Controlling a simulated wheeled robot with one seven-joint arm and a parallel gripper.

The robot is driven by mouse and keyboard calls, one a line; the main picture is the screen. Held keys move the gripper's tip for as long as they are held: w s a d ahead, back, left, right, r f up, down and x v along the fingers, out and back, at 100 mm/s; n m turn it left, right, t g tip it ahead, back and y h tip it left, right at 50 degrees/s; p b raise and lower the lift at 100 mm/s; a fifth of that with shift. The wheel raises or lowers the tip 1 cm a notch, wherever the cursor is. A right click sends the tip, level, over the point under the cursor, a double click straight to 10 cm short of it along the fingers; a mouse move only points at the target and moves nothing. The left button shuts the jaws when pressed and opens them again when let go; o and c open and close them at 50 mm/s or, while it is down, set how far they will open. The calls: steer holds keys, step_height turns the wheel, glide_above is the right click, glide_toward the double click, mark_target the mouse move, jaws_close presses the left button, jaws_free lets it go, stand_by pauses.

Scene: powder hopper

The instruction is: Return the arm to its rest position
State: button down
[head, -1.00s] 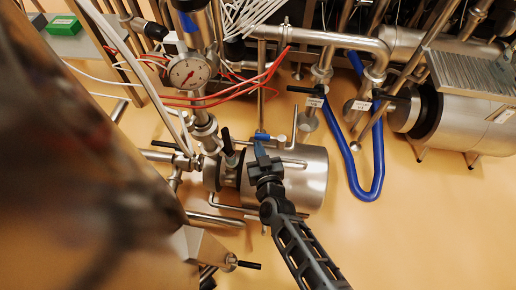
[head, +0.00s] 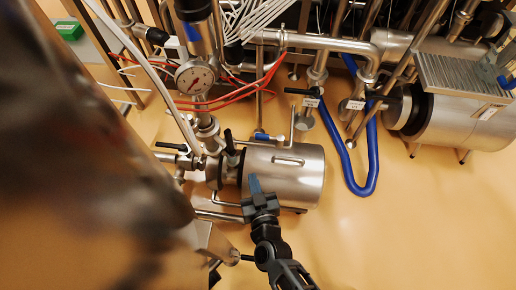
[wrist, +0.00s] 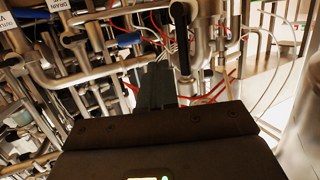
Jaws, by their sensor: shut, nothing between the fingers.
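My gripper (head: 254,187) shows in the head view in front of a steel cylindrical vessel (head: 297,163), overlapping its lower left part. Its narrow fingertips are together with nothing between them. My dark arm reaches up to it from the bottom edge. In the wrist view the shut fingers (wrist: 155,86) point up the picture toward pipes and valves. Whether the gripper touches the vessel cannot be told, but no contact shows.
A pressure gauge (head: 195,77) and red cables (head: 240,96) are above the vessel. A blue hose (head: 362,188) loops at right, near a large steel motor-like cylinder (head: 465,122). A blurred brown surface fills the left. Yellow floor is open at lower right.

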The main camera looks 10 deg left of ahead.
steer(key=shift+s, duration=0.1)
steer(key=s+d+r+m+h+p, duration=0.1)
steer(key=s+d+r+m, duration=0.1)
steer(key=s+d+r, duration=0.45)
steer(key=s+d+r+m+h, duration=0.1)
steer(key=s+d+r, duration=0.3)
steer(key=s+d, duration=0.55)
steer(key=s+d+r+h, duration=0.1)
steer(key=s+d+r, duration=0.2)
steer(key=r, duration=0.4)
steer(key=s+d+r+h, duration=0.1)
steer(key=s+d+r, duration=0.2)
steer(key=s+r, duration=0.3)
steer(key=s+d+r+h, duration=0.1)
steer(key=s+d+r, duration=0.2)
steer(key=r, duration=0.6)
steer(key=shift+s+d+m+p, duration=0.35)
steer(key=shift+s+m+p, duration=0.1)
steer(key=shift+s, duration=0.35)
